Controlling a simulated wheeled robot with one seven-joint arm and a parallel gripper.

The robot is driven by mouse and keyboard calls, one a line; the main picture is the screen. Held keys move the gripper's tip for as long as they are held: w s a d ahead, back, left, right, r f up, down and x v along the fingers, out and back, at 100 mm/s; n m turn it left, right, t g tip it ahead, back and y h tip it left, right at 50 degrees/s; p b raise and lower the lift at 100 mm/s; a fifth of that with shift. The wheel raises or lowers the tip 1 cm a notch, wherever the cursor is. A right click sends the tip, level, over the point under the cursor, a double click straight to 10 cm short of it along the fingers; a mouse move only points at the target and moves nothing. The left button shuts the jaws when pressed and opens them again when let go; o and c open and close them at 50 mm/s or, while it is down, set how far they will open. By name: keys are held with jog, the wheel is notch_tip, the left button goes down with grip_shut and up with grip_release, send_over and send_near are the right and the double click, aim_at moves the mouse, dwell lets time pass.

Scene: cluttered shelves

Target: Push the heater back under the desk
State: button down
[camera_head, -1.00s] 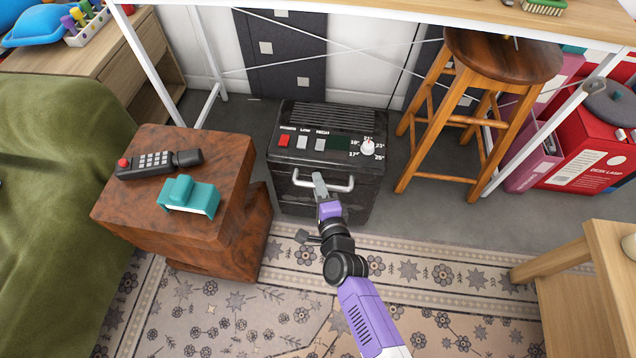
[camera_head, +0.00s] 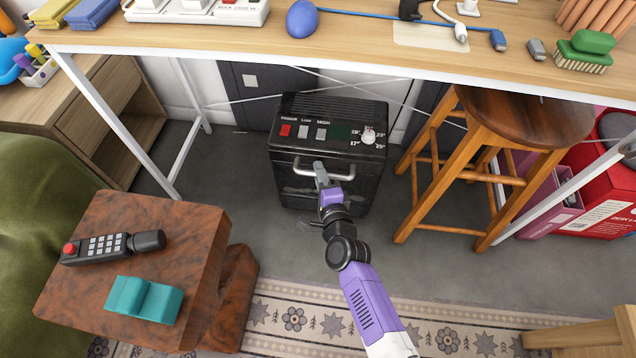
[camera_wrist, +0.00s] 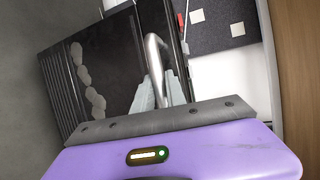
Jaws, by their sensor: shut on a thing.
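The heater (camera_head: 335,125) is a black box with a red button, two pale buttons, a dial and a silver handle (camera_head: 308,171) on its front. It stands upright on the grey floor under the desk (camera_head: 390,55), between the stool and the wooden side table. My gripper (camera_head: 321,172) is at the heater's front and is shut on the handle. In the wrist view the handle (camera_wrist: 155,65) runs up between the fingers, with the heater (camera_wrist: 110,60) tilted behind it. The heater's lower front is partly hidden by my arm.
A wooden stool (camera_head: 520,117) stands close to the right of the heater. A brown side table (camera_head: 195,225) with a remote (camera_head: 105,247) and a teal object (camera_head: 145,299) is at the left. A white desk leg (camera_head: 120,130) rises behind it. The patterned rug (camera_head: 300,315) lies in front.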

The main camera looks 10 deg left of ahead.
jog(key=c, duration=1.6)
grip_release()
jog(key=shift+c, duration=0.2)
jog(key=p+v, duration=0.2)
jog(key=v, duration=0.5)
jog(key=shift+s+d, duration=0.2)
jog(key=shift+s, duration=0.15)
jog(key=shift+n, duration=0.3)
